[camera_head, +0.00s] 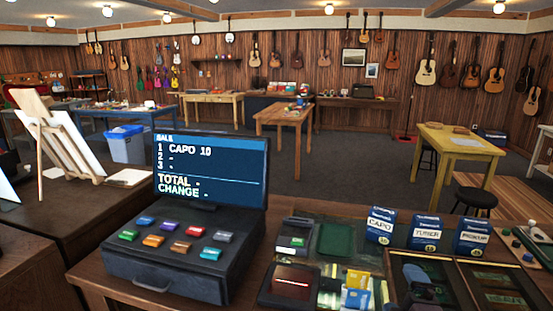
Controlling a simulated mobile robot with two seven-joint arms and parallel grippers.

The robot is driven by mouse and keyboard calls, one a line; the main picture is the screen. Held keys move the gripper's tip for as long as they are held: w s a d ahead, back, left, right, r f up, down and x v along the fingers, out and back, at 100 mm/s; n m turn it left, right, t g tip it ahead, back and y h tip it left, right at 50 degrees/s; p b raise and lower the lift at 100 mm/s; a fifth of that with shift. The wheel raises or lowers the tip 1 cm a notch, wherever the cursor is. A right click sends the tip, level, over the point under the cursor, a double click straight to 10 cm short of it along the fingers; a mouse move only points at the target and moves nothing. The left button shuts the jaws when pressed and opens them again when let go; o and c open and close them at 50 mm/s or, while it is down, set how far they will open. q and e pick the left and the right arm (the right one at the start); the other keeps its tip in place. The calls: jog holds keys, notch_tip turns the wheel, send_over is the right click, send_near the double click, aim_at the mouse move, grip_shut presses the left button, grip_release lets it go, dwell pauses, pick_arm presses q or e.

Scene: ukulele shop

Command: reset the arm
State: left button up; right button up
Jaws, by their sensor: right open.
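My left gripper and arm do not show.
A cash register (185,250) with a screen reading CAPO 10 stands at left. Blue boxes marked CAPO (380,226), TUNER (425,233) and another (472,238) line the counter's back. Dark trays (463,300) lie in front of them. Tables and wall-hung ukuleles are far behind.

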jog(key=s+d+f+m+g, duration=0.2)
jog(key=s+f+m+g, duration=0.55)
jog(key=s, duration=0.55)
jog(key=s+d+f+m+g, duration=0.1)
jog(key=s+f+m+g, duration=0.65)
jog(key=s, duration=0.45)
jog(key=w+f+t+b, duration=0.3)
jog(key=f+t+b, duration=0.1)
jog(key=f, duration=0.7)
jog(key=w+f+n+t+b, duration=0.1)
jog(key=w+f+t+b, duration=0.2)
jog(key=f+b, duration=0.3)
notch_tip(320, 180, down, 5)
jog(key=shift+r+t+y, duration=0.1)
jog(key=shift+t+y, duration=0.3)
jog(key=shift+t, duration=0.2)
jog(key=shift+d, duration=0.1)
